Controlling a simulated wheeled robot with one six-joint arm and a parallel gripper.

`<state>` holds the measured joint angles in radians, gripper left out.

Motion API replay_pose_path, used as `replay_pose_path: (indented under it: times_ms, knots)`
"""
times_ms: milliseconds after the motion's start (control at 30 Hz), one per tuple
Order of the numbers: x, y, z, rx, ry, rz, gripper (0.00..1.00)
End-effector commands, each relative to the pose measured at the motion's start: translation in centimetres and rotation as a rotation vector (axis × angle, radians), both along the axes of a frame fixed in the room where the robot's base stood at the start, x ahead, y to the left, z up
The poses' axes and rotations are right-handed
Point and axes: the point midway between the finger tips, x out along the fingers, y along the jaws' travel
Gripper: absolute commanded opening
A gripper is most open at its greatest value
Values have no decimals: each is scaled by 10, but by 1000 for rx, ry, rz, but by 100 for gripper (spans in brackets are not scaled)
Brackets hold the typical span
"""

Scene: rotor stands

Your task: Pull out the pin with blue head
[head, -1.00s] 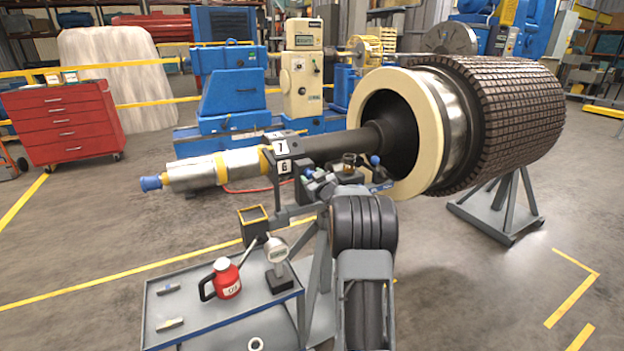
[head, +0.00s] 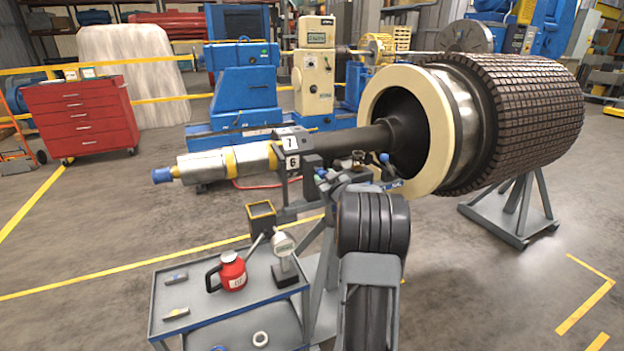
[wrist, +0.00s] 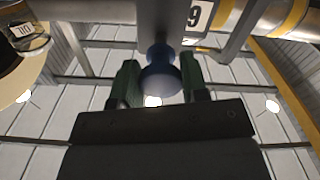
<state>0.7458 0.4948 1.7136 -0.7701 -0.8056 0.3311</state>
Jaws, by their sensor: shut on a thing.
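The blue pin head (wrist: 160,78) shows in the wrist view as a round knob under a grey bracket. My gripper (wrist: 161,84) has its green fingers on both sides of it and is shut on it. The pin's shank is hidden behind the head. In the head view my gripper (head: 322,178) is small, beside the grey stand clamp (head: 293,150) with plates 7 and 6 under the shaft. A separate blue ball knob (head: 384,158) stands just right of my gripper.
The dark shaft (head: 345,142) and large rotor (head: 530,115) lie above and right of my arm.

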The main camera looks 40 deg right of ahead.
Motion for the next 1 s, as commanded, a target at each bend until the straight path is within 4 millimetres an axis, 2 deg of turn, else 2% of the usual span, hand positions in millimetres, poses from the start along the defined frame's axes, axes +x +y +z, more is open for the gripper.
replay_pose_path:
  times_ms: [167, 200, 467, 767, 867, 1000]
  knots:
    - [-1, 0, -4, 2, 6, 1, 0]
    - [-1, 0, -4, 3, 7, 1, 42]
    - [0, 1, -3, 2, 5, 4, 67]
    - [-2, 3, -2, 1, 3, 4, 67]
    - [-12, 4, -2, 2, 4, 3, 67]
    - [-38, 9, -2, 1, 4, 2, 67]
